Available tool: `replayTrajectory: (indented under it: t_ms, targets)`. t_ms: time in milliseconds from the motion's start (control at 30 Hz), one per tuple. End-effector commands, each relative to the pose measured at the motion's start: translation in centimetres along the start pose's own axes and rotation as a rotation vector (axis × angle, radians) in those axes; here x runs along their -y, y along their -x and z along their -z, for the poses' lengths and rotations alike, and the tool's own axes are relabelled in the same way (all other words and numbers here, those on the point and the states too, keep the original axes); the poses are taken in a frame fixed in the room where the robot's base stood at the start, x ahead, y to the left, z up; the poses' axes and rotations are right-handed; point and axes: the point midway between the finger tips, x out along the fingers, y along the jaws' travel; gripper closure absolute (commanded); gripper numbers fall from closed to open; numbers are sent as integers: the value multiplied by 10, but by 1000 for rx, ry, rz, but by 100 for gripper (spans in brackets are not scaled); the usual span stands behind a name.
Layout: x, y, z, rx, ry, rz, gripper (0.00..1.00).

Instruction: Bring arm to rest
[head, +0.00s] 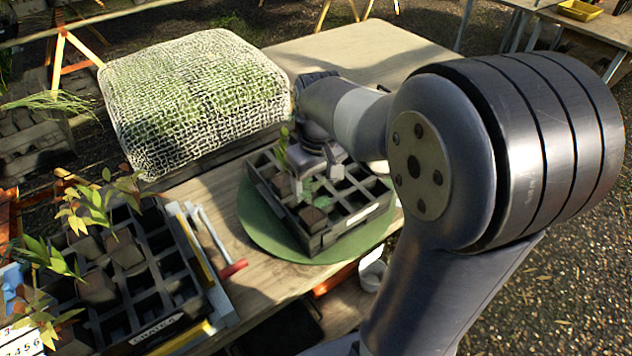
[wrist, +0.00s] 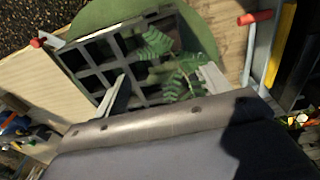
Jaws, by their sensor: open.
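My arm reaches across the right of the head view, and my gripper (head: 325,165) points down over a dark compartment tray (head: 325,243). My gripper (wrist: 163,90) is open in the wrist view, with its two pale fingers well apart. Green fern-like leaves (wrist: 183,76) show between and beyond the fingers; I cannot tell whether they touch. The tray (wrist: 92,68) also shows in the wrist view. It sits on a round green mat (head: 255,225) and holds a few dark soil blocks (head: 313,219); several compartments look empty. My arm hides part of it.
A mesh-covered box (head: 195,95) stands behind and left of the tray. A second tray (head: 165,330) with several leafy seedlings is at the left front. A red-handled tool (head: 233,268) lies between the trays. A white cup (head: 372,272) is near the mat. The table's back (head: 350,50) is clear.

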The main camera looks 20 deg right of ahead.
Motion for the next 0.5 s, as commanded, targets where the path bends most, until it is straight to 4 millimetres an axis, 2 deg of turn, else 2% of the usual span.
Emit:
replayTrajectory:
  t_ms: [267,367,500]
  targets:
    - [0,-6,0,3,0,1,30]
    - [1,-17,-1,12,1,3,30]
    - [2,-42,-3,26,2,7,30]
